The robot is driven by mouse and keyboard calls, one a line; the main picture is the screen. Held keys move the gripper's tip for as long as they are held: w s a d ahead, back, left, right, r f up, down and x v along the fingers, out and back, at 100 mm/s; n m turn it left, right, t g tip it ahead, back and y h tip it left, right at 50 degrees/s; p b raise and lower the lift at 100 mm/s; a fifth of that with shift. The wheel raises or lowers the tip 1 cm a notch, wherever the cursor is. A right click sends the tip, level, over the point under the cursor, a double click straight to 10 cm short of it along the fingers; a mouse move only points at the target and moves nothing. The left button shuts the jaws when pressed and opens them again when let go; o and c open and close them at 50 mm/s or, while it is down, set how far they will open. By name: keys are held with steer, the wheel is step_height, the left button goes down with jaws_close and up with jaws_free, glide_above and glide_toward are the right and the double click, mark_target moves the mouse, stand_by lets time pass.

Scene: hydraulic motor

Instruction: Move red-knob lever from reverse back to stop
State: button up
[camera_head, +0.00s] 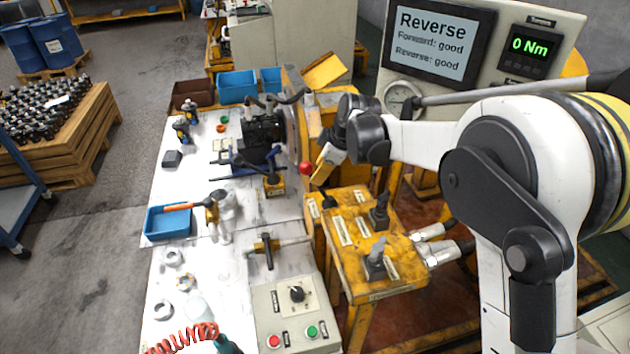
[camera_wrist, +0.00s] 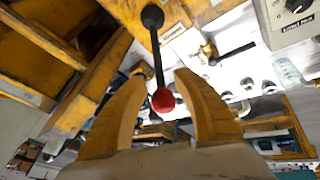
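The red knob (camera_head: 306,168) tops a lever that rises from the yellow control stand in the head view. In the wrist view the red knob (camera_wrist: 163,100) sits at the end of a dark rod, which runs up to a black boot (camera_wrist: 152,16). My gripper (camera_head: 317,174) has yellow fingers and is right beside the knob. In the wrist view my gripper (camera_wrist: 160,80) is open, with one finger on each side of the knob and visible gaps. The display (camera_head: 432,42) reads "Reverse", with forward and reverse both "good".
The yellow stand (camera_head: 372,290) carries other black levers, including one (camera_head: 379,212) to the right. A torque readout (camera_head: 528,46) shows 0 Nm. The white workbench (camera_head: 180,215) at left holds a motor (camera_head: 265,130), tools, a blue tray (camera_head: 168,222) and a button box (camera_head: 295,316).

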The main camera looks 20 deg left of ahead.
steer(key=b+x, duration=0.1)
steer(key=x, duration=0.4)
steer(key=shift+w+a+f, duration=0.1)
steer(key=shift+f, duration=0.1)
jaws_close()
